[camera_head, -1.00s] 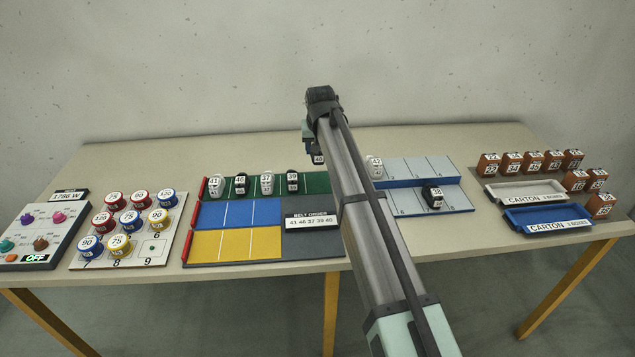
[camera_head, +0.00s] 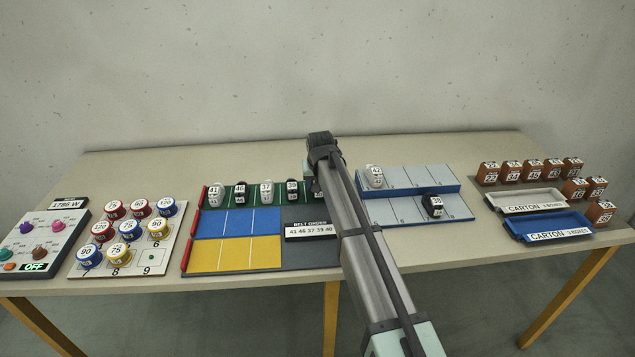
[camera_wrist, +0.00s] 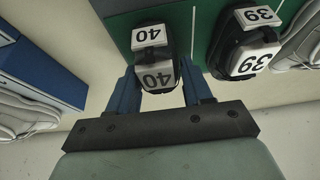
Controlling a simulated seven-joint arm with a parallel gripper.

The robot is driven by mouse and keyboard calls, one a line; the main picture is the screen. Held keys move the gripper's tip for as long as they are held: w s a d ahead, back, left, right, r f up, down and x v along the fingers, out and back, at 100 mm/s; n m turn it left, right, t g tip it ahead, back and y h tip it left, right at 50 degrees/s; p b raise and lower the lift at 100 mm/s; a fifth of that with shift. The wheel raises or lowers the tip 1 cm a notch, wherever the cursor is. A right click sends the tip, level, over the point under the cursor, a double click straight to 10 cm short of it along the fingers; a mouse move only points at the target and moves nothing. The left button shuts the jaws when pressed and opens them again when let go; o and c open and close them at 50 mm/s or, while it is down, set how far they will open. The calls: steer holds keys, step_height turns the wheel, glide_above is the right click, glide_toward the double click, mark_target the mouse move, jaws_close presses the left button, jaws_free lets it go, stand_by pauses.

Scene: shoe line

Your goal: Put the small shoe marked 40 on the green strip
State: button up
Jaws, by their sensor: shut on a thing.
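The small black shoe marked 40 (camera_wrist: 154,50) is between the fingers of my gripper (camera_wrist: 158,74), which is shut on it. In the wrist view it is over the end of the green strip (camera_wrist: 204,16), beside the black shoe marked 39 (camera_wrist: 242,42) with a small gap and a white line between them. I cannot tell whether its sole touches the strip. In the head view the green strip (camera_head: 327,182) holds shoes 41 (camera_head: 215,195), 46 (camera_head: 240,194), 37 (camera_head: 266,192) and 39 (camera_head: 292,190). My arm hides most of shoe 40 and my gripper there.
A belt order sign (camera_head: 310,229) reads 41 46 37 39 40. Blue (camera_head: 253,219) and yellow (camera_head: 250,251) strips lie in front of the green one. A stepped grey-blue rack (camera_head: 408,178) on the right holds a white shoe 42 (camera_head: 373,176) and black shoe 38 (camera_head: 433,205).

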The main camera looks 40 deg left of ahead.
steer(key=shift+f, duration=0.15)
steer(key=o, duration=1)
steer(key=shift+o, duration=0.2)
steer(key=v, duration=1.2)
steer(key=shift+r, duration=0.2)
